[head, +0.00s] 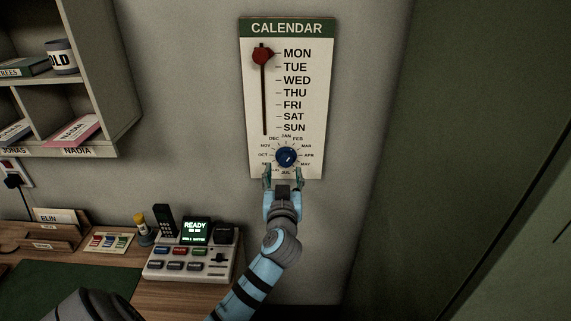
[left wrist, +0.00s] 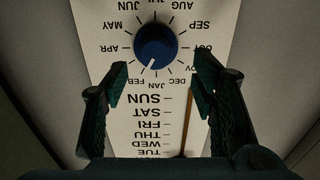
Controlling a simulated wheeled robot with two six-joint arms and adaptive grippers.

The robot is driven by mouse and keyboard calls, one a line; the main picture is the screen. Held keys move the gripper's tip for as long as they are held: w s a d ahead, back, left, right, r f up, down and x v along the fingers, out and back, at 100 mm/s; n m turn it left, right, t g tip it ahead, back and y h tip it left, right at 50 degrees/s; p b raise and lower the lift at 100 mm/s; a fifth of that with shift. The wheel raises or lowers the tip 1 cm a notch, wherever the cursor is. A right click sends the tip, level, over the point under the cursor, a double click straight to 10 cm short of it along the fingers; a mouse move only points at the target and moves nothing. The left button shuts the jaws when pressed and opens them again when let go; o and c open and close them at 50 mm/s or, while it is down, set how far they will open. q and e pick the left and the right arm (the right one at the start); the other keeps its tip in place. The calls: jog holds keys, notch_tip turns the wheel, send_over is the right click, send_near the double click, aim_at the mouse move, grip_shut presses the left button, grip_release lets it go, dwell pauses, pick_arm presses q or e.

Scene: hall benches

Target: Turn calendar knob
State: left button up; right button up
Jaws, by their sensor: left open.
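The calendar board (head: 318,112) hangs on the wall, with a round blue knob (head: 286,156) inside a ring of month names at its lower part. A red slider (head: 263,55) sits at the top of its slot, level with MON. In the left wrist view the board is upside down, and the white mark on the knob (left wrist: 156,45) points between JAN and FEB. My left gripper (head: 284,173) is open just below the knob in the head view. In the left wrist view its fingers (left wrist: 162,72) are spread, with the knob beyond and between them. My right gripper is not in view.
A desk (head: 190,290) at the lower left carries a button console (head: 188,264) with a READY screen (head: 196,230). Wall shelves (head: 120,115) hold books and a mug at the upper left. A dark green surface (head: 460,110) stands to the right. The wall around the board is clear.

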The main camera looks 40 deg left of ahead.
aim_at(286, 163)
pick_arm(q)
jog(key=x, duration=0.5)
jog(key=shift+w+d+f, duration=0.15)
jog(key=shift+d+f, duration=0.1)
jog(key=shift+d, duration=0.1)
jog(key=shift+s+r, duration=0.15)
jog(key=shift+s, duration=0.1)
jog(key=c, duration=1.1)
jog(key=shift+c, duration=0.2)
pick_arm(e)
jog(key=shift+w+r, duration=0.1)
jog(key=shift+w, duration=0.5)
pick_arm(q)
jog(key=shift+m, duration=0.3)
